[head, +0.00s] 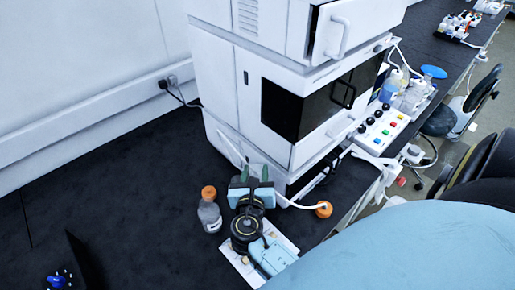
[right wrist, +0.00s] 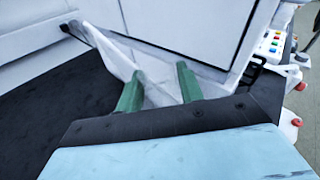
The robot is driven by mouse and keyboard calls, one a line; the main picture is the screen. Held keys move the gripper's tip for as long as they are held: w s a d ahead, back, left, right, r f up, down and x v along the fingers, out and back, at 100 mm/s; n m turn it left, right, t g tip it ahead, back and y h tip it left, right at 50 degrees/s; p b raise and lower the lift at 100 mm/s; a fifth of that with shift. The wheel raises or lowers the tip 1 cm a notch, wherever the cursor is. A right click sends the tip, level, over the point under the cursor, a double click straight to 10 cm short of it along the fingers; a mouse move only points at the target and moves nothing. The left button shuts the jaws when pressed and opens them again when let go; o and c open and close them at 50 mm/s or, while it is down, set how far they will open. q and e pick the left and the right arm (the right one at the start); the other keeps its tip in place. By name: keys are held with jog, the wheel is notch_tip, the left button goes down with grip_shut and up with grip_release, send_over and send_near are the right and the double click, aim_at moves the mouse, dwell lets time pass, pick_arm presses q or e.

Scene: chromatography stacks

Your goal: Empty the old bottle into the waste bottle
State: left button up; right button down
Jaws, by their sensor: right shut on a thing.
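My right gripper (head: 254,171) is in front of the lower corner of the white instrument stack (head: 232,95). Its two green fingers stand apart, and they also show in the right wrist view (right wrist: 159,88). A pale, clear shape between them looks like the old bottle, but its outline is hard to make out. A greyish clear bottle (head: 210,217) with an orange cap stands upright on the bench just left of the gripper. I cannot tell from a label whether it is the waste bottle. My left gripper is not in view.
An orange cap (head: 323,209) on a white tube lies right of the gripper. A blue-topped thing (head: 57,281) is cut off at the lower left. Bottles (head: 410,92) and a button panel (head: 377,130) are at the right. The dark bench (head: 110,195) is clear at left.

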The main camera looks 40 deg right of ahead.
jog(key=shift+w+a+r+n+g+p, duration=0.2)
jog(key=shift+w+r+n+g+p, duration=0.5)
jog(key=shift+p, duration=1.25)
jog(key=shift+r+p, duration=0.2)
jog(key=shift+p, duration=0.15)
jog(key=shift+w+a+r+n+y+p, duration=0.2)
jog(key=shift+r+p, duration=0.25)
jog(key=shift+p, duration=0.55)
jog(key=shift+w+d+r+n+y+p, duration=0.1)
jog(key=shift+w+r+n+p, duration=0.25)
jog(key=shift+p, duration=0.65)
jog(key=shift+s, duration=0.1)
jog(key=shift+r, duration=0.1)
jog(key=shift+a+r+g, duration=0.1)
jog(key=shift+r+g, duration=0.15)
jog(key=shift+g, duration=0.05)
jog(key=shift+n, duration=0.25)
